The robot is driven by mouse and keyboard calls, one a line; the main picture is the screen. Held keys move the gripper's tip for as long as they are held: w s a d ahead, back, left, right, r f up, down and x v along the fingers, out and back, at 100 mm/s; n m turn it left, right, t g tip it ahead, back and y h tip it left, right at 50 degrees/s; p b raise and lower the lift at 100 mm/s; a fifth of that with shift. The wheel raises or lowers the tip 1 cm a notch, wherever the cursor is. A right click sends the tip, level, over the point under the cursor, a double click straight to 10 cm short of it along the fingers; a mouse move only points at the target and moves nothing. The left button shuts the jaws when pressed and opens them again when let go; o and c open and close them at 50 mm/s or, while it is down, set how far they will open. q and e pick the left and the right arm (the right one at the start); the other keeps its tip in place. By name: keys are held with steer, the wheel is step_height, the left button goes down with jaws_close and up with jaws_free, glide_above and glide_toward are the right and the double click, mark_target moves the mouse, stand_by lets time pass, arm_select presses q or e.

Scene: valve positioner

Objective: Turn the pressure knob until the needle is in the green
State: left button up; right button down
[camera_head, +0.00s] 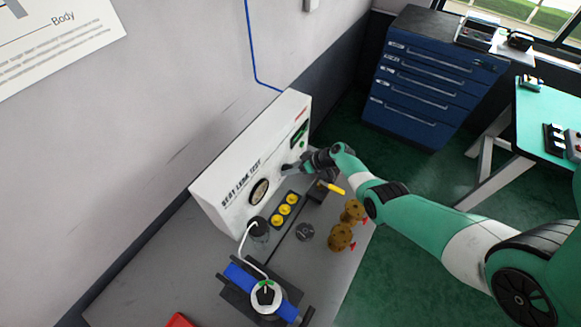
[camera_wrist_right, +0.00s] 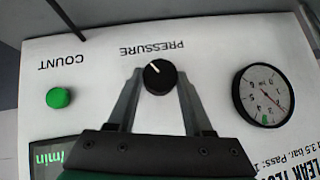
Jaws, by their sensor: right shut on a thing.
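The black pressure knob (camera_wrist_right: 159,76) has a white pointer line and sits on the white test panel (camera_wrist_right: 100,130), under the upside-down word PRESSURE. My right gripper (camera_wrist_right: 160,80) is shut on the knob, one finger on each side. In the head view my right gripper (camera_head: 292,169) is at the panel's front face, and it hides the knob. The round gauge (camera_wrist_right: 263,95) is right of the knob in the wrist view. Its thin red needle points to the lower right, and a small green mark shows near its bottom edge. The needle appears outside the green. My left gripper is not in view.
A green COUNT button (camera_wrist_right: 59,97) and a green-lit display (camera_wrist_right: 50,152) are left of the knob. Below the panel, yellow parts in a dark tray (camera_head: 286,210), brass parts (camera_head: 341,237) and a blue-clamped valve fixture (camera_head: 262,293) stand on the grey bench (camera_head: 180,270).

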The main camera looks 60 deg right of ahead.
steer(key=shift+d+f+m+y+b, duration=0.1)
steer(key=shift+f+m+y+b, duration=0.1)
steer(key=shift+m+y+b, duration=0.25)
steer(key=shift+r, duration=0.15)
stand_by(0.3)
steer(key=shift+c, duration=1.5)
jaws_free()
steer(key=shift+r, duration=0.15)
